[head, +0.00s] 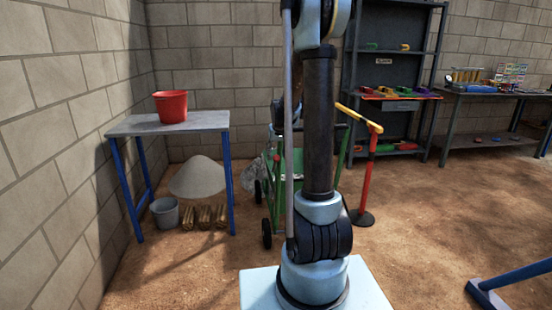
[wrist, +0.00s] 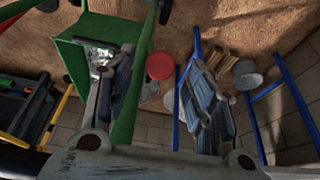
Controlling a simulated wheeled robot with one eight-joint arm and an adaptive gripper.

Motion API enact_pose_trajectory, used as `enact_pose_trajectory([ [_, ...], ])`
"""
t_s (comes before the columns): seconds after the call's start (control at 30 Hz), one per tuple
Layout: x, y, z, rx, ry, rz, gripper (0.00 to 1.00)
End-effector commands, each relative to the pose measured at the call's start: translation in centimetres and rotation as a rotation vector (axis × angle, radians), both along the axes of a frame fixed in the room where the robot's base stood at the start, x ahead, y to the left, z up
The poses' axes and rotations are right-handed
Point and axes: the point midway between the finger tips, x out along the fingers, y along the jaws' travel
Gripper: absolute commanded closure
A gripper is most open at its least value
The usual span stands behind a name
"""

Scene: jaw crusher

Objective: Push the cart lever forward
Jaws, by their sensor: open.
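The green cart (head: 272,190) stands behind my arm in the head view, partly hidden by it, with dark wheels on its left side. In the wrist view the cart (wrist: 80,30) fills the upper left. A long green bar (wrist: 137,85) of it runs between my fingers, close to the left one; I cannot tell whether they touch.
A table (head: 205,122) with a red bucket (head: 171,106) stands left, a sand heap (head: 198,178) and grey bucket (head: 165,214) below. A red post (head: 370,170) with a yellow bar stands right of my arm. Shelves (head: 395,60) and a bench (head: 490,95) line the back. Front floor is mostly clear.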

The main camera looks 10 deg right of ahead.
Motion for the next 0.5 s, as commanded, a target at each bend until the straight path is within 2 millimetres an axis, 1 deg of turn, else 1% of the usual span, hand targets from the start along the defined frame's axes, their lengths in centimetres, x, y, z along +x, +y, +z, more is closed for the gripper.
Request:
enact_pose_trajectory([
  [0.1, 0.5, 0.0, -1.0, 0.0, 0.0, 0.0, 0.5],
  [0.2, 0.7, 0.0, -1.6, 0.0, 0.0, 0.0, 0.5],
  [0.5, 0.9, 0.1, -2.1, 0.0, 0.0, 0.001, 0.5],
])
